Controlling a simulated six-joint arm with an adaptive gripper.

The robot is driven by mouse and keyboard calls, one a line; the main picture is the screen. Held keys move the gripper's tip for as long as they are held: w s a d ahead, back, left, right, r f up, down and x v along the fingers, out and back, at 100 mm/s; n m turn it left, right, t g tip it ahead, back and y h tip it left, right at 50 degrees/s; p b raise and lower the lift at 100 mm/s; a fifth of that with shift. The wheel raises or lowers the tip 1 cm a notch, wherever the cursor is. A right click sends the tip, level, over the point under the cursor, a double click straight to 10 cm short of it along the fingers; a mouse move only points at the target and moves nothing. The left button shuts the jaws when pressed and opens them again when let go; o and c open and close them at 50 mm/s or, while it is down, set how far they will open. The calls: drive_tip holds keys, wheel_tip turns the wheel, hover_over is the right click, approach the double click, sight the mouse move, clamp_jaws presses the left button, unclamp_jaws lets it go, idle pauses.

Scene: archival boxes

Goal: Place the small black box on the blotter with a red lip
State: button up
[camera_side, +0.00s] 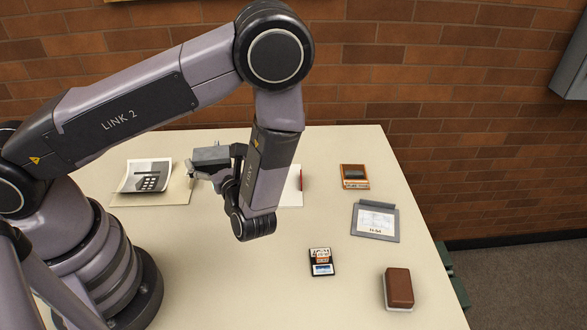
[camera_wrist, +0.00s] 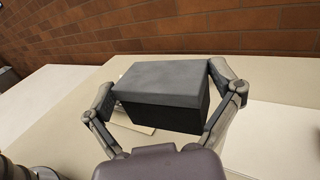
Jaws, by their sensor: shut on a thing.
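A small dark box (camera_side: 210,155) with a lid is held in my gripper (camera_side: 213,168), above the table. In the wrist view the box (camera_wrist: 165,112) fills the middle, with a finger of my gripper (camera_wrist: 170,95) on each side of it. The blotter with a red lip (camera_side: 291,195) lies on the table behind my forearm; its pale surface is partly hidden, with the red strip at its right side. In the side view the box is to the left of the blotter.
A curled photo (camera_side: 147,176) lies on a tan board (camera_side: 180,192) at left. An orange-framed tray (camera_side: 355,177), a grey clipboard-like holder (camera_side: 375,221), a small black case with labels (camera_side: 321,262) and a brown block (camera_side: 399,288) are at right. The table's front middle is clear.

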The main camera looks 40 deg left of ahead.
drive_tip(key=shift+m+t+h, duration=0.3)
drive_tip(key=shift+m+t, duration=0.3)
drive_tip(key=shift+t, duration=0.2)
drive_tip(key=w+f, duration=0.1)
drive_tip(key=w, duration=0.2)
drive_tip(key=w+f, duration=0.1)
drive_tip(key=w, duration=0.3)
drive_tip(key=w+d+f, duration=0.1)
drive_tip(key=w+f, duration=0.1)
drive_tip(key=w, duration=0.1)
drive_tip(key=shift+w+d+f, duration=0.1)
drive_tip(key=shift+w, duration=0.05)
drive_tip(key=w+f, duration=0.4)
drive_tip(key=f, duration=0.1)
drive_tip(key=shift+w+d, duration=0.1)
drive_tip(key=shift+w, duration=0.05)
drive_tip(key=shift+w+f, duration=0.15)
drive_tip(key=shift+f, duration=0.05)
drive_tip(key=shift+w+f, duration=0.2)
drive_tip(key=shift+f, duration=1.55)
drive_tip(key=shift+f, duration=0.15)
drive_tip(key=o, duration=0.8)
